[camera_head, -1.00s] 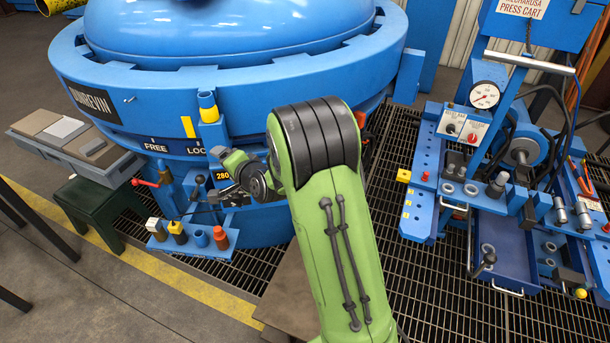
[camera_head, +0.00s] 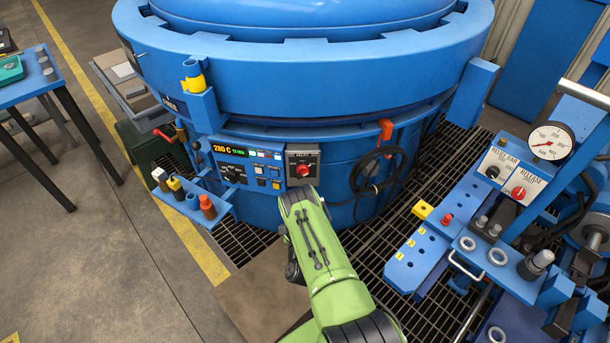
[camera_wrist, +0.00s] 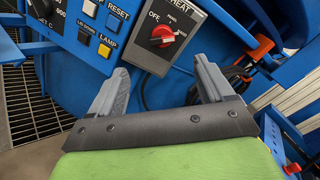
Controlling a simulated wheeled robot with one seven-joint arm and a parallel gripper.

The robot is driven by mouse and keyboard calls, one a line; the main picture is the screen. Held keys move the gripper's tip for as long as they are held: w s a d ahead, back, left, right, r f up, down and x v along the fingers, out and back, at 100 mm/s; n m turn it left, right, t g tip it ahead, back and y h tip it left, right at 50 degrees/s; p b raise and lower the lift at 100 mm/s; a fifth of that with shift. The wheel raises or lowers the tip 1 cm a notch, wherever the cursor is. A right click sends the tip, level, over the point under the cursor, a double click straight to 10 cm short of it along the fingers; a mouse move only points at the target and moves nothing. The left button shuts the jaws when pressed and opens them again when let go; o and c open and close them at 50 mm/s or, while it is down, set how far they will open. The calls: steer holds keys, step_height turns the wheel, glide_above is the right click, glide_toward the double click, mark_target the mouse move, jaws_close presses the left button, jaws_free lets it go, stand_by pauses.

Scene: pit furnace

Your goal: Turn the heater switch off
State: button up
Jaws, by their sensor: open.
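The heater switch is a red rotary knob (camera_wrist: 162,37) on a grey box (camera_wrist: 170,22) marked HEAT in the wrist view, with OFF lettered at its upper left. In the head view the red knob (camera_head: 303,171) shows on the furnace's front, right of the control panel (camera_head: 245,165). My gripper (camera_wrist: 158,82) is open and empty in the wrist view. Its two grey fingers stand apart below the box, with the knob beyond the gap between them. In the head view my green arm hides the gripper.
The blue furnace (camera_head: 300,85) fills the back. A black cable coil (camera_head: 375,172) hangs right of the switch box. A small shelf (camera_head: 188,200) with coloured pegs juts out at left. The press cart (camera_head: 430,250) stands at right.

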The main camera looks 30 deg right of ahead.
steer(key=b, duration=0.6)
glide_toward(302, 175)
steer(key=x, duration=0.9)
steer(key=shift+w+d, duration=0.1)
steer(key=shift+w, duration=0.1)
steer(key=shift+f, duration=0.1)
steer(key=c, duration=1)
